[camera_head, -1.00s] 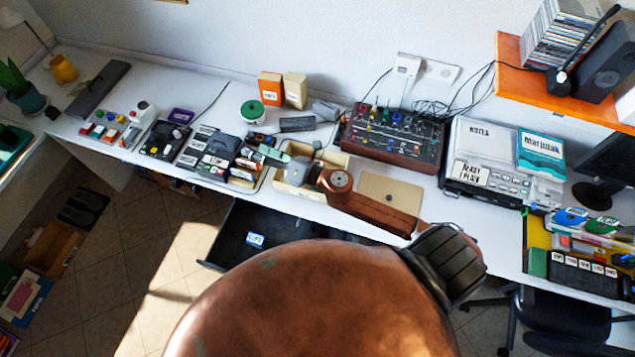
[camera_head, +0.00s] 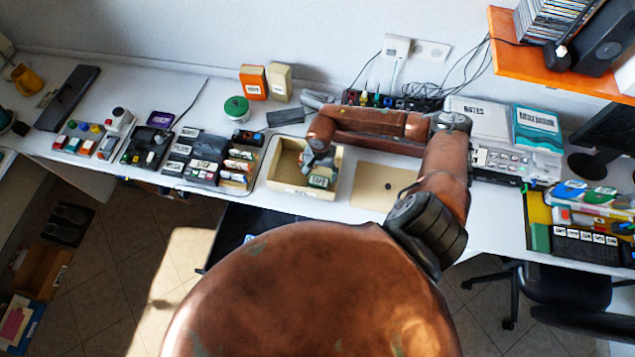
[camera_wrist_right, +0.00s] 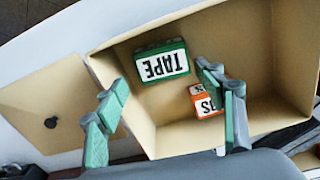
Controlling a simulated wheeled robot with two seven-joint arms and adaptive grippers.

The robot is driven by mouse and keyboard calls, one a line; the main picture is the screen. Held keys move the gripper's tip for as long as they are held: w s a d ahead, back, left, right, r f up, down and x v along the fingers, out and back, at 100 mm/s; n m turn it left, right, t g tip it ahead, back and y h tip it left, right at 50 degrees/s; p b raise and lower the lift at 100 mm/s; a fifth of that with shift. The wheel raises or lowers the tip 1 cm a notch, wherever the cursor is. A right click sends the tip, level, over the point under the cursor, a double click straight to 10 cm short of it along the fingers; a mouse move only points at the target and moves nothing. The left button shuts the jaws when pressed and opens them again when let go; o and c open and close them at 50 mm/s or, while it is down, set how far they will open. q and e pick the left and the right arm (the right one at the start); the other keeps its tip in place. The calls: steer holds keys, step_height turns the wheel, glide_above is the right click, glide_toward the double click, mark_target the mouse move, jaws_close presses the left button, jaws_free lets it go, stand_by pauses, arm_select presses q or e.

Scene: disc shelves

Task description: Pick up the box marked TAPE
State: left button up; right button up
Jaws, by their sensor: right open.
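The box marked TAPE (camera_wrist_right: 162,62) is green with a white label. It lies inside an open cream container (camera_wrist_right: 255,35), its lettering upside down in the right wrist view. In the head view a small green box (camera_head: 320,182) shows at the container's lower right, partly hidden by my gripper. My right gripper (camera_wrist_right: 160,80) is open over the container, with its green-padded fingers apart and nothing between them. It also shows in the head view (camera_head: 309,161), pointing down. The TAPE box appears beyond the fingertips, between their lines. My left gripper is not in view.
An orange box with a white label (camera_wrist_right: 206,101) lies in the container, close to the TAPE box and partly behind the right-hand finger. A flat tan panel (camera_head: 378,190) lies to the container's right. A tray of small labelled boxes (camera_head: 211,160) stands to its left.

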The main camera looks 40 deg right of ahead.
mark_target(318, 182)
steer(key=f, duration=0.4)
steer(key=a+f+p, duration=0.1)
steer(key=shift+f, duration=0.4)
steer(key=shift+c, duration=0.4)
steer(key=c, duration=0.9)
steer(key=shift+o, duration=0.2)
